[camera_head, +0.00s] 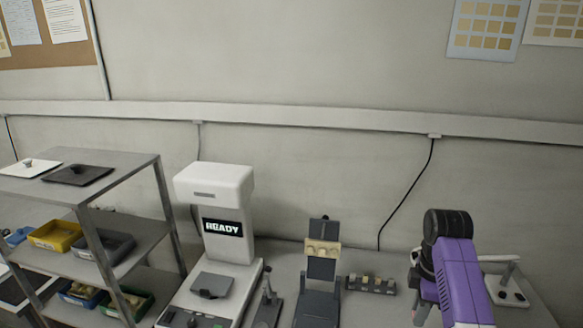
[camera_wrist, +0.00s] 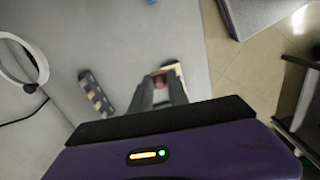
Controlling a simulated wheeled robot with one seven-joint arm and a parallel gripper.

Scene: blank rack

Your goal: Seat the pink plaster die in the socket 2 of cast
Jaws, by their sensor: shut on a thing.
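The pink plaster die (camera_wrist: 158,79) shows between my fingertips in the wrist view. My gripper (camera_wrist: 161,88) is shut on it, and the fingers hide much of it. In the head view my purple arm is at the right, and the die cannot be made out there. The likely cast is a cream block (camera_head: 323,246) on a dark upright stand at the centre. A cream edge (camera_wrist: 180,70) shows just beyond the fingers in the wrist view; I cannot tell whether it is the cast. The socket numbers are not readable.
A dark rack (camera_head: 370,285) with several small pale pieces lies right of the stand; it also shows in the wrist view (camera_wrist: 96,94). A white machine reading READY (camera_head: 222,228) stands left. Shelves (camera_head: 130,245) with bins are at far left. A white ringed stand (camera_head: 508,285) is at right.

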